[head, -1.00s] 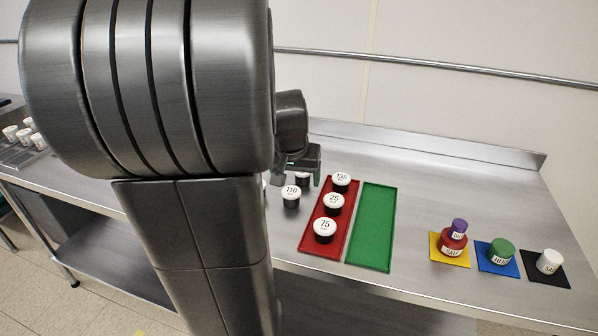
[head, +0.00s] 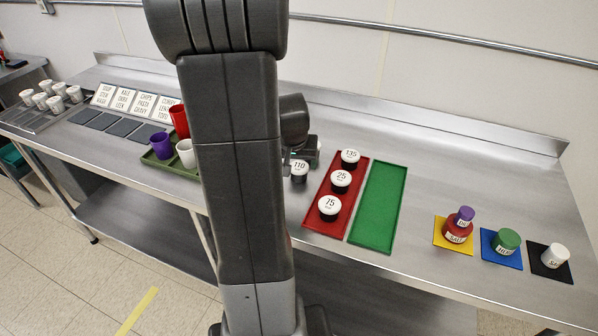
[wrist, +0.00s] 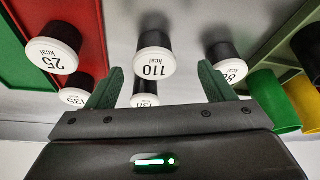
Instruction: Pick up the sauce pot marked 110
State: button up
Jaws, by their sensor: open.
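The sauce pot marked 110 (head: 299,172), black with a white lid, stands upright on the steel counter just left of the red tray. In the wrist view the 110 pot (wrist: 154,58) is upside down in the picture, ahead of my gripper (wrist: 160,72) and between the lines of its two green fingers. The fingers are apart with nothing clamped. In the head view my gripper (head: 302,152) is beside and behind the 110 pot, partly hidden by my arm. Whether the fingers touch the pot cannot be told.
The red tray (head: 316,219) holds pots 135 (head: 350,158), 25 (head: 341,181) and 75 (head: 329,208). A green tray (head: 378,205) beside it is empty. Close by in the wrist view are another pot (wrist: 145,94) and one starting with 8 (wrist: 228,68). Cups stand left.

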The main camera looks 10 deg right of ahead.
aim_at(299, 168)
jog(key=x, duration=0.4)
jog(key=shift+d+p, duration=0.35)
jog(key=shift+p, duration=0.05)
jog(key=shift+w+f, duration=0.2)
jog(key=shift+f, duration=0.35)
jog(key=c, duration=1.1)
jog(key=shift+o, duration=0.2)
